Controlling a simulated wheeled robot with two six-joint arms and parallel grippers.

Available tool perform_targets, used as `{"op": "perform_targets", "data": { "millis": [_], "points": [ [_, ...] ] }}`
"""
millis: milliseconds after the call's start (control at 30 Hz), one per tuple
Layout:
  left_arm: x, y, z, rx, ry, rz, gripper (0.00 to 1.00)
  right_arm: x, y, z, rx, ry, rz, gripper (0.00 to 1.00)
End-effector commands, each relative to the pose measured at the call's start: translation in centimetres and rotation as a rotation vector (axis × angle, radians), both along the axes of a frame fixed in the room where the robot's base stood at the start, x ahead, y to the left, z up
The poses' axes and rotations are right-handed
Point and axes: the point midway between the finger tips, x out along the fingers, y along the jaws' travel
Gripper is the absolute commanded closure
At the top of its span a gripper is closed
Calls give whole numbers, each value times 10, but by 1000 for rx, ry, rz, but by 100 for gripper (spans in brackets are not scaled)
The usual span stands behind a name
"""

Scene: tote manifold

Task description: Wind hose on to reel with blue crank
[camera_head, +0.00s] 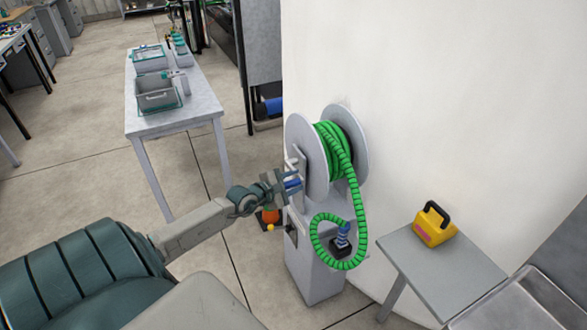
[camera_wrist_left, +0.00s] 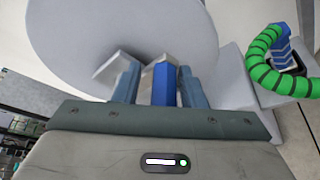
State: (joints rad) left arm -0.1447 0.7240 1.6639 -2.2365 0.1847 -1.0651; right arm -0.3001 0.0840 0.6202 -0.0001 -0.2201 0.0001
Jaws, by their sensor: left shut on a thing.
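The hose reel (camera_head: 308,150) stands on a grey cabinet against the white wall. Green ribbed hose (camera_head: 337,160) is wrapped on its drum, and a loose length hangs down the front in a loop. The hose end has a blue fitting (camera_head: 343,235) at a dark block on the cabinet; it also shows in the left wrist view (camera_wrist_left: 283,45). My left gripper (camera_head: 287,184) is at the near side of the reel, shut on the blue crank (camera_head: 293,184). In the left wrist view the blue crank handle (camera_wrist_left: 164,84) stands between the two fingers, in front of the grey reel disc (camera_wrist_left: 120,40). My right gripper is not in view.
A small grey table (camera_head: 440,270) with a yellow case (camera_head: 434,225) stands right of the reel. A long table (camera_head: 190,105) with grey bins (camera_head: 157,95) is at the back left. An orange object (camera_head: 270,216) is beside the cabinet. Open floor lies between.

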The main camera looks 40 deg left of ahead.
Motion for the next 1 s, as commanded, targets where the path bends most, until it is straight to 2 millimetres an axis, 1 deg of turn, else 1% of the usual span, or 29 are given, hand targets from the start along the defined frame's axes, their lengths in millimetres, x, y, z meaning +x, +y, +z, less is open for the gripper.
{"op": "perform_targets", "data": {
  "millis": [33,167,200,233,367,567,767,867,1000],
  "points": [
    [-3,3,-9,-6,19,7,100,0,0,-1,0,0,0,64],
    [-2,3,-8,-4,18,7,100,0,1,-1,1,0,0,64],
    [-2,4,-8,-4,18,7,61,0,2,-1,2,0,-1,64],
    [-2,4,-7,-3,18,6,55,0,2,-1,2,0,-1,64],
    [-1,3,-5,-1,13,5,55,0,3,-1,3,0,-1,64],
    [0,3,-2,2,7,3,55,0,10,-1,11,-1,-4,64],
    [0,2,-1,3,5,3,55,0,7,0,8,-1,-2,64],
    [-5,3,1,4,6,3,55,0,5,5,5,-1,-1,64],
    [-21,5,7,7,9,2,55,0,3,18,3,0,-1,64]
  ]
}}
